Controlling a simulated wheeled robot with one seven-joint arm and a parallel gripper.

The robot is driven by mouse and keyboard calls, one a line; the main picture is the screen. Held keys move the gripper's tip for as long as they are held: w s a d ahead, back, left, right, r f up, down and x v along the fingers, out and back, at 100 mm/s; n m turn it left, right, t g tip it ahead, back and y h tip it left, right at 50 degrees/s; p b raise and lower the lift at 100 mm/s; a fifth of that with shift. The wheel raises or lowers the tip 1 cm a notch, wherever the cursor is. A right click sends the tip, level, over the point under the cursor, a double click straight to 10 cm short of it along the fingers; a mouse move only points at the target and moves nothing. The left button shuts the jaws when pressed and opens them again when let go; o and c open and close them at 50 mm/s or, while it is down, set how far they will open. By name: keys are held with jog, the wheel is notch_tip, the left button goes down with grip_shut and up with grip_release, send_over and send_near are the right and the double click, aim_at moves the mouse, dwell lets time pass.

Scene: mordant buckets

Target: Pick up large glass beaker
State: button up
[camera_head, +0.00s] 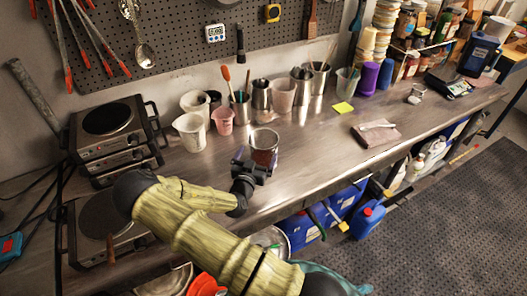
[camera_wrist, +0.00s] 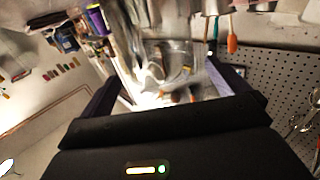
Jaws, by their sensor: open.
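A clear glass beaker (camera_head: 264,143) with reddish-brown tones in its lower part stands upright near the front edge of the workbench in the head view. My gripper (camera_head: 254,167) is open at its near side, level with its lower part. The fingers overlap the beaker's lower part in the picture; I cannot tell whether they touch it. In the wrist view my open gripper (camera_wrist: 168,88) has a finger at each side, with a blurred, shiny glass shape (camera_wrist: 172,62) between and beyond them, probably the beaker.
White jugs (camera_head: 190,131), a pink cup (camera_head: 222,120) and metal and pale cups (camera_head: 284,95) stand behind the beaker. Stacked hot plates (camera_head: 115,135) are at the left. Bare bench (camera_head: 315,155) lies right of the beaker.

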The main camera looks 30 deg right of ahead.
aim_at(259, 151)
jog(key=shift+x, duration=1.2)
jog(key=shift+w+d+r+p, duration=0.15)
jog(key=shift+w+d+p, duration=0.2)
jog(key=shift+p, duration=0.4)
jog(key=p+x, duration=0.2)
jog(key=x, duration=0.1)
jog(key=shift+w+d, duration=0.1)
jog(key=shift+d, duration=0.1)
jog(key=shift+w+d, duration=0.25)
jog(key=shift+w, duration=0.05)
jog(key=shift+c, duration=0.4)
jog(key=c, duration=1.5)
jog(key=shift+c, duration=0.2)
